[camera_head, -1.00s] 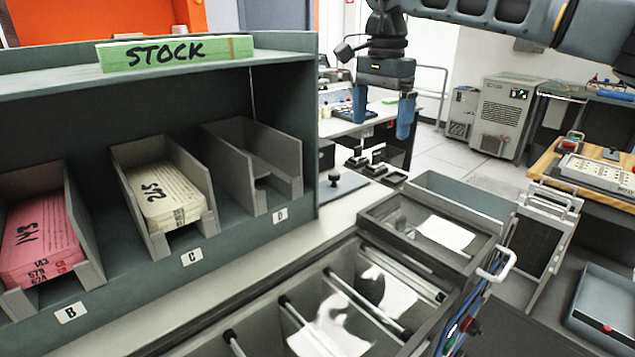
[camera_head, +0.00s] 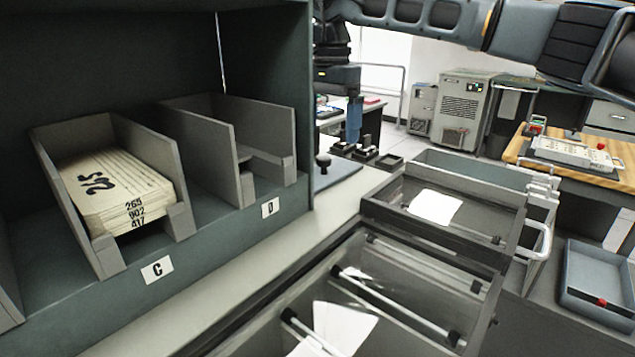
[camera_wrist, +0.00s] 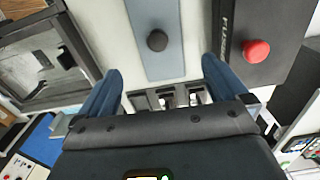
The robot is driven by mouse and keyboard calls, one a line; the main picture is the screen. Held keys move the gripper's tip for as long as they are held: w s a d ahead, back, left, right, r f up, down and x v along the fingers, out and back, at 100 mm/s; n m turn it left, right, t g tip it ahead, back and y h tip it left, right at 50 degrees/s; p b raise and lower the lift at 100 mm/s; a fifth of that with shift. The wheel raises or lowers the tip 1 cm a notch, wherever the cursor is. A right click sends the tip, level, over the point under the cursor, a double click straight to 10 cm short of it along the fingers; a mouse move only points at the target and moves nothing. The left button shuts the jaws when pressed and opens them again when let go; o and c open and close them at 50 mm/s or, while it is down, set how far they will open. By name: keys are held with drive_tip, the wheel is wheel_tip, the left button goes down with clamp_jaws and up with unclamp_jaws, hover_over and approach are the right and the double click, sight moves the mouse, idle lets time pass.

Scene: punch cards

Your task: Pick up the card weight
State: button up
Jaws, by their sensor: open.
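The card weight appears to be a flat blue-grey plate with a dark round knob (camera_wrist: 157,40); in the wrist view it lies on a pale surface ahead of my fingers. In the head view the knob (camera_head: 322,163) stands just right of the shelf's edge, and the shelf hides part of the plate. My gripper (camera_wrist: 160,82) is open, its two blue fingers apart with nothing between them. In the head view one blue finger (camera_head: 353,120) shows above the counter, beyond the knob; the other finger is hidden.
The shelf bays stand at left: bay C holds cream cards (camera_head: 118,190); bay D (camera_head: 252,165) looks empty. A glass-topped machine (camera_head: 445,205) fills the front right. Small black blocks (camera_head: 365,152) lie near my gripper. A dark box with a red button (camera_wrist: 256,51) flanks the plate.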

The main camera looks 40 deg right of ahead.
sight(327, 160)
drive_tip(key=shift+s+a+f+p, duration=0.1)
drive_tip(key=shift+a+f+p, duration=0.05)
drive_tip(key=shift+f, duration=1.15)
drive_tip(key=shift+w+a+f+p, duration=0.1)
drive_tip(key=shift+f+p, duration=0.1)
drive_tip(key=shift+f, duration=1.15)
drive_tip(key=shift+s+a+f+p, duration=0.1)
drive_tip(key=shift+a+f+p, duration=0.05)
drive_tip(key=shift+f, duration=1.15)
drive_tip(key=shift+c, duration=0.3)
drive_tip(key=c, duration=1.3)
drive_tip(key=shift+o, duration=0.2)
drive_tip(key=shift+r, duration=0.15)
